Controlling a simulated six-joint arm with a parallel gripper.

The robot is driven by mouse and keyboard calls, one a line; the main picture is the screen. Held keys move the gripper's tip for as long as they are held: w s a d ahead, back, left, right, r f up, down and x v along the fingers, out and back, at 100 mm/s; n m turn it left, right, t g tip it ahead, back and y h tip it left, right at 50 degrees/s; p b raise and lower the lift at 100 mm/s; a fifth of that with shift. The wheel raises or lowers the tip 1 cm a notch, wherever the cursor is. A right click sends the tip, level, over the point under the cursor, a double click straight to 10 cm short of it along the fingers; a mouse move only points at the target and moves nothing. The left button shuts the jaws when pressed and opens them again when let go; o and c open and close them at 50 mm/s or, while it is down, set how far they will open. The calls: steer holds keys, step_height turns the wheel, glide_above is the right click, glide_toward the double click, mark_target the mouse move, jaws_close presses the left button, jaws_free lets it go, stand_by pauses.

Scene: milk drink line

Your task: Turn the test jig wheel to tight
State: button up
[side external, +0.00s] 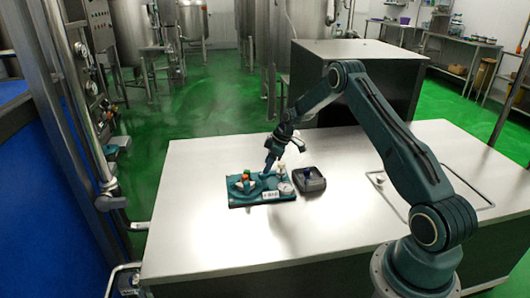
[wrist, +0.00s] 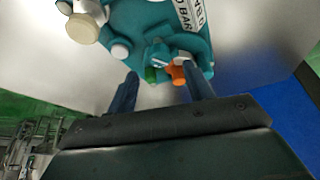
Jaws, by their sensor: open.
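The test jig is a teal plate (side external: 235,201) on the steel table, with a white label, a dial gauge (side external: 285,188) and small raised fittings. In the wrist view the jig (wrist: 125,20) shows at the top. A teal fitting (wrist: 157,52) there, perhaps the wheel, has a green piece (wrist: 150,74) and an orange piece (wrist: 178,72) beside it. I cannot tell its setting. My gripper (wrist: 160,70) is open, its fingers on either side of the green and orange pieces in the picture; contact is unclear. My gripper (side external: 268,168) is at the jig's back edge in the side view.
A dark tray (side external: 310,180) with a dark blue part stands right of the jig. A large dark box (side external: 352,75) stands at the table's back. The front and left of the steel table (side external: 210,235) are clear.

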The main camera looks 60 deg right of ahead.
mark_target(263, 176)
steer(key=shift+x, duration=2.15)
steer(key=c, duration=1)
